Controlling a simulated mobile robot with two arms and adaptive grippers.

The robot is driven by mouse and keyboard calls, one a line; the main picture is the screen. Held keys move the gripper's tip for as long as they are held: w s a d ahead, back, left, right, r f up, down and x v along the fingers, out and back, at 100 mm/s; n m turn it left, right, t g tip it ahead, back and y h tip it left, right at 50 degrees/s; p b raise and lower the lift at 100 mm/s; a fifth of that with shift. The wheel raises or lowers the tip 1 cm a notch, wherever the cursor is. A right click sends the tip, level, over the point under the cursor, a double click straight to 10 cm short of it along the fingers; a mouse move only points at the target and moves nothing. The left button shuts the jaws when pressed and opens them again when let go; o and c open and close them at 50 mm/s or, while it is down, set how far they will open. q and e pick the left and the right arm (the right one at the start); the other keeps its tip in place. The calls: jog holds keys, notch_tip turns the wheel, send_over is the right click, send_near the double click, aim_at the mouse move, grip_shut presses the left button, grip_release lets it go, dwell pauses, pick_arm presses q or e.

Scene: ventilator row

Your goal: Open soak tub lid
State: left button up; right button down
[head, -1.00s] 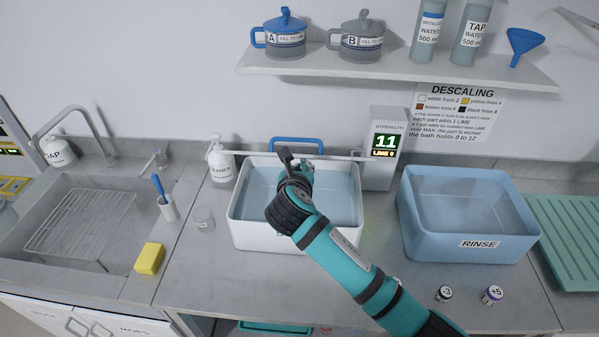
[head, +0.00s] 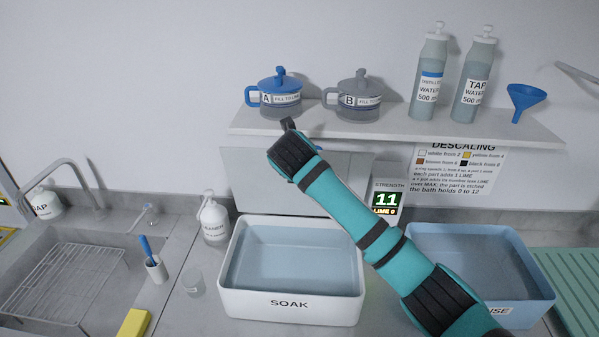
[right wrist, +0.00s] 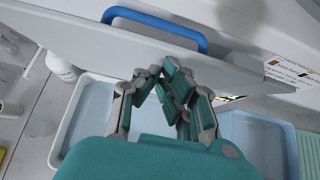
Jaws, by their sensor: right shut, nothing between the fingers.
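The soak tub (head: 290,306) is a white basin marked SOAK, holding clear water, and its top is uncovered. Its lid (head: 248,185) stands raised behind it as a pale grey panel under the shelf. In the right wrist view the lid (right wrist: 75,40) crosses the upper part, with its blue handle (right wrist: 155,28) beyond its edge. My right gripper (right wrist: 165,75) is shut and empty at the lid's inner face; I cannot tell whether it touches. In the head view my right wrist mostly hides the fingers (head: 288,125). My left gripper is not in view.
A shelf (head: 400,126) with jugs A (head: 280,100) and B (head: 360,100), bottles and a funnel overhangs the lid. The blue rinse tub (head: 530,290) is at right.

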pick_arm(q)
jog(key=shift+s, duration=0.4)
pick_arm(e)
jog(key=shift+w+r, duration=0.2)
jog(key=shift+r, duration=0.15)
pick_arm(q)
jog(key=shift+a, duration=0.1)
